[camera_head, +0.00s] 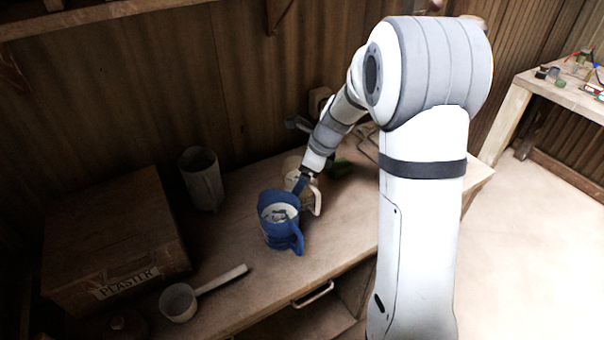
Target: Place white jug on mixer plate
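A white jug (316,201) stands on the workbench, right behind a blue jug (279,231). Its pale rim and handle show, and the rest is hidden by the blue jug and my arm. My gripper (302,184) is low at the white jug, at its rim or handle side. The fingers are small and dark here, so I cannot tell if they are open or shut on it. I cannot make out the mixer plate. A grey device part (297,123) shows at the back by the wall, partly behind my arm.
A taller grey-white jug (203,180) stands at the back left. A white ladle (180,302) lies at the front left. Another table (575,97) stands at right.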

